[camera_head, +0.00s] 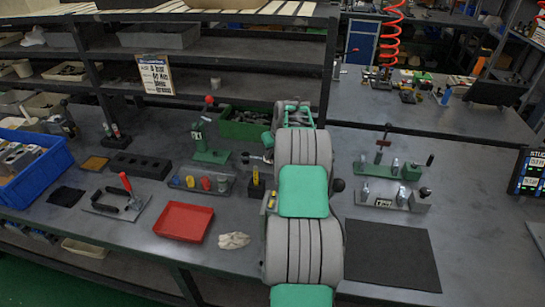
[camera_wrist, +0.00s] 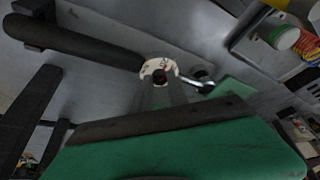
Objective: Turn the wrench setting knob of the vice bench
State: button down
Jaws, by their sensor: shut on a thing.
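In the wrist view a round cream dial (camera_wrist: 152,66) with dark markings and a small red mark surrounds a dark centre; it looks like the setting knob. My gripper (camera_wrist: 161,84) reaches to this dark centre with its grey fingers close together, shut on the knob. The fingers cover the lower part of the dial. A shiny metal piece (camera_wrist: 204,86) with a dark round end sits just right of the fingers. In the head view my own arm hides my gripper and the knob, and I cannot tell the vice bench there.
A red tray (camera_head: 183,222), a pale crumpled cloth (camera_head: 234,241) and a holder with coloured pieces (camera_head: 203,182) lie left of my arm. A green bin (camera_head: 243,128) stands behind. Fixtures (camera_head: 394,199) and a black mat (camera_head: 392,255) lie to the right.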

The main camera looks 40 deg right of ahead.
jog(key=m, duration=0.1)
jog(key=m+h+b, duration=0.1)
jog(key=m, duration=0.1)
jog(key=m+b, duration=0.1)
jog(key=shift+w+a+f+m+g+h, duration=0.1)
jog(key=shift+a+m+g+h, duration=0.2)
jog(key=shift+g+h, duration=0.1)
jog(key=m, duration=0.2)
jog(key=m+g+h+b, duration=0.1)
jog(key=m, duration=0.1)
jog(key=shift+w+m, duration=0.2)
jog(key=shift+m, duration=0.1)
jog(key=m, duration=0.1)
jog(key=m+g+p, duration=0.1)
jog(key=m, duration=0.1)
jog(key=m+p, duration=0.1)
jog(key=shift+w+a+r+g+h, duration=0.1)
jog(key=shift+w+r+g+h, duration=0.05)
jog(key=shift+r+g+h, duration=0.2)
jog(key=m+g+p, duration=0.1)
jog(key=m+p, duration=0.1)
jog(key=p, duration=0.1)
jog(key=shift+w+f+m+p, duration=0.1)
jog(key=shift+f+m+p, duration=0.05)
jog(key=shift+m+p, duration=0.5)
jog(key=shift+m+g, duration=0.25)
jog(key=c, duration=1.5)
grip_release()
jog(key=shift+f, duration=0.1)
jog(key=shift+c, duration=0.2)
